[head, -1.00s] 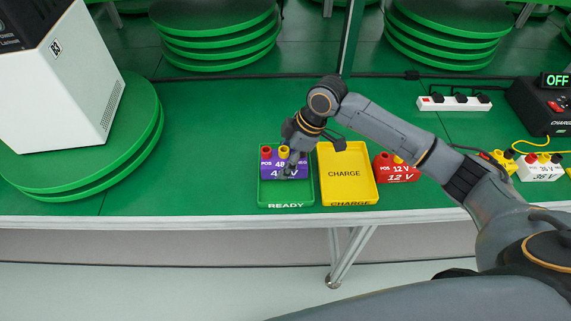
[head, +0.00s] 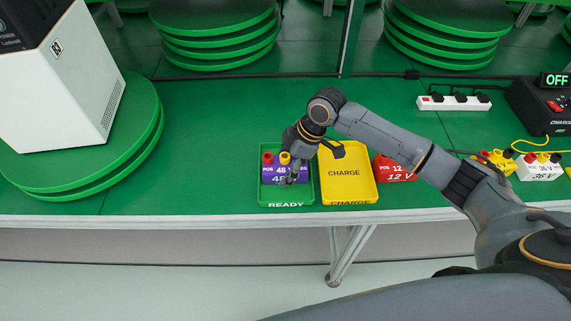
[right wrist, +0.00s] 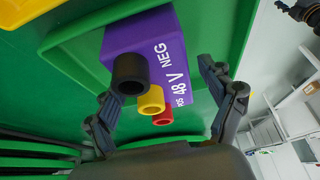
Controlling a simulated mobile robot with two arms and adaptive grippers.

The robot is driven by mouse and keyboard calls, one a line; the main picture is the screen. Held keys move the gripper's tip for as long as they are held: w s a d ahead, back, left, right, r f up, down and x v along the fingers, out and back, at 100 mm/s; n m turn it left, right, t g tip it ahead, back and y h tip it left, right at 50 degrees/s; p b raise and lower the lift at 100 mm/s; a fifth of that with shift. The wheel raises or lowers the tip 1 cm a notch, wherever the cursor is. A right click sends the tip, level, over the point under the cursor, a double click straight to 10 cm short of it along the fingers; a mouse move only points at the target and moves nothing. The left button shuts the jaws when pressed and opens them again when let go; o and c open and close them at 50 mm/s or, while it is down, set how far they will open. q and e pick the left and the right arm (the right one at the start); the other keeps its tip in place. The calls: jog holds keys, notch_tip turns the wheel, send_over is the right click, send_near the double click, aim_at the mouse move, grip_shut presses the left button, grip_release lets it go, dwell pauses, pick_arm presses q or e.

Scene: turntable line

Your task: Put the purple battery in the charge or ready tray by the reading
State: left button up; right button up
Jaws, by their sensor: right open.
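The purple battery (head: 275,173), marked 48 V, stands upright in the green READY tray (head: 285,204). Its red, yellow and black terminals show in the right wrist view, where the purple case (right wrist: 140,40) lies between my fingers. My right gripper (head: 291,176) is at the battery's right part and hides some of it. In the right wrist view its fingers (right wrist: 165,97) are spread wide, one on each side of the battery. The yellow CHARGE tray (head: 346,190) is empty, just right of the READY tray. My left gripper is not in view.
A red 12 V battery (head: 398,175) stands right of the CHARGE tray. A yellow battery (head: 495,162) and a white 36 V battery (head: 540,172) are farther right, near a charger (head: 540,108) reading OFF. A white machine (head: 65,85) stands left. Green table between is clear.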

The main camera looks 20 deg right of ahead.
jog(key=v, duration=1.2)
jog(key=shift+s, duration=0.1)
